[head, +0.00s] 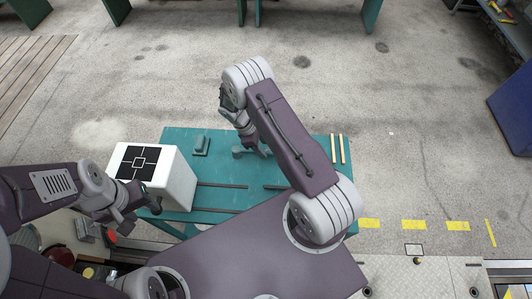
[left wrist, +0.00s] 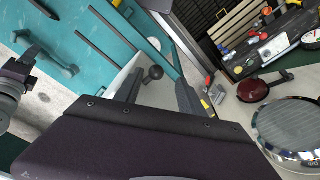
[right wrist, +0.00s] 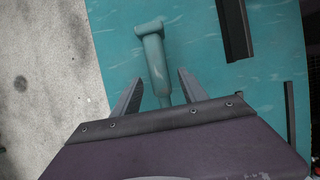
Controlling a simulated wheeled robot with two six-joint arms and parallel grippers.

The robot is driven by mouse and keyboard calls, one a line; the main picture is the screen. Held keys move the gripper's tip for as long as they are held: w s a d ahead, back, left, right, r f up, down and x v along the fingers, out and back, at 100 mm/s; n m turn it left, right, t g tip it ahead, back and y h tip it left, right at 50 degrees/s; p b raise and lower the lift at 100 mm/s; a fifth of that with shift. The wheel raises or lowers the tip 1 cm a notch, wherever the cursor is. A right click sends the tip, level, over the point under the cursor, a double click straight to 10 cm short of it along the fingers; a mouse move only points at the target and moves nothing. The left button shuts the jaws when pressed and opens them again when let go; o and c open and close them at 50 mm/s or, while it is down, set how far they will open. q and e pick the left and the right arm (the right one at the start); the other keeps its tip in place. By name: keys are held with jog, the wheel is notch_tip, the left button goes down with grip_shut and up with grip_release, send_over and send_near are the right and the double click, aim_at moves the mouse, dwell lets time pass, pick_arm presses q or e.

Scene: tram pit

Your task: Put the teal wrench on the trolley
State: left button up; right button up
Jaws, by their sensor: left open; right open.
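A teal tool with a short crosspiece at its far end, seemingly the wrench (right wrist: 153,58), lies on a teal tabletop (right wrist: 200,40) in the right wrist view. My right gripper (right wrist: 160,80) is open, with its fingers on either side of the tool's handle; the handle's near end is hidden by the gripper body. In the head view my right gripper (head: 256,150) hangs over the teal tabletop (head: 222,172), partly covering the tool. My left gripper (head: 148,203) is open and empty beside the white box. I cannot tell which thing is the trolley.
The white box (head: 180,185) with a black marked top stands on the table's left part.

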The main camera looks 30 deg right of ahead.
jog(key=b+v, duration=0.1)
jog(key=v, duration=0.3)
jog(key=shift+a+r, duration=0.1)
jog(key=shift+r, duration=0.35)
jog(key=s+a+r+m+t+y, duration=0.3)
jog(key=s+a+r+m+y, duration=0.1)
jog(key=s+r+m, duration=0.8)
notch_tip(320, 180, up, 2)
jog(key=shift+s+a+r, duration=0.15)
jog(key=shift+s+a, duration=0.05)
jog(key=shift+s, duration=0.9)
